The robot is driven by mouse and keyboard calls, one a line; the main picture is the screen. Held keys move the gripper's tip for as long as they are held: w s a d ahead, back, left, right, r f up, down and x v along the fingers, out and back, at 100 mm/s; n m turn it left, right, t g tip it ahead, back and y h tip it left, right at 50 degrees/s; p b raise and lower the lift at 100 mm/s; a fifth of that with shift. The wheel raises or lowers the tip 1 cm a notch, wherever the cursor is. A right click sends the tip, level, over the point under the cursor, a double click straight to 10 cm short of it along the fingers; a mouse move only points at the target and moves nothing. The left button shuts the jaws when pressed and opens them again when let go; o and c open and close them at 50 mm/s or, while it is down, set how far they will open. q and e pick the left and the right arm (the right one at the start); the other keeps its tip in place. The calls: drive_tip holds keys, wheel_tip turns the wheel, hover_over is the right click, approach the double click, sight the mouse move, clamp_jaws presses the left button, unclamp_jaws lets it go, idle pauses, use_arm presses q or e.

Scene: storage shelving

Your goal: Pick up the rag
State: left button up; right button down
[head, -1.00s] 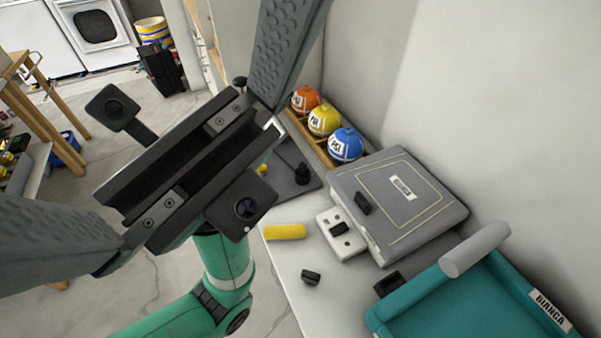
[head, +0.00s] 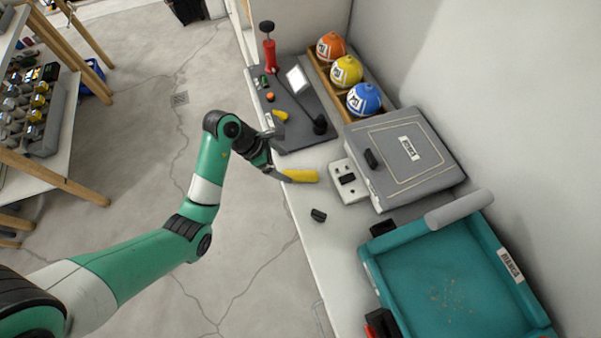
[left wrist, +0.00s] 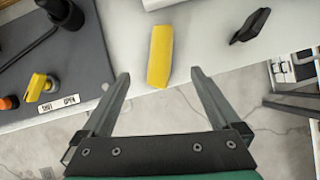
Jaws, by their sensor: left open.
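The yellow rag (head: 301,175), a narrow rolled or folded strip, lies on the white tabletop near its left edge in the head view. My left gripper (head: 281,155) is open and empty beside the rag's left end. In the left wrist view, the rag (left wrist: 161,55) lies ahead, with its near end between the two spread fingertips of the left gripper (left wrist: 160,73). No contact between fingers and rag shows. My right gripper is in neither current view.
A small black piece (head: 318,215) lies nearer on the white table (head: 335,245). A white switch box (head: 348,182) and grey case (head: 403,160) stand right of the rag. A dark tool board (head: 297,130) lies behind. A teal tray (head: 440,280) stands front right.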

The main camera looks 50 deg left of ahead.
sight(298, 173)
use_arm(q)
drive_tip(key=x, duration=0.3)
drive_tip(key=shift+w+d+f+b, duration=0.1)
drive_tip(key=shift+w+f+b, duration=0.05)
drive_tip(key=shift+b, duration=0.15)
drive_tip(key=b+x, duration=0.2)
drive_tip(key=x, duration=0.3)
clamp_jaws()
drive_tip(key=shift+r+p, duration=0.4)
drive_tip(key=shift+r, duration=0.25)
drive_tip(key=s+d+r+p, duration=0.5)
drive_tip(key=s+d+r, duration=0.2)
drive_tip(key=s+r, duration=0.4)
drive_tip(key=shift+s+r+p, duration=0.35)
drive_tip(key=shift+s+p, duration=0.05)
drive_tip(key=shift+s, duration=0.1)
drive_tip(key=shift+d, duration=0.1)
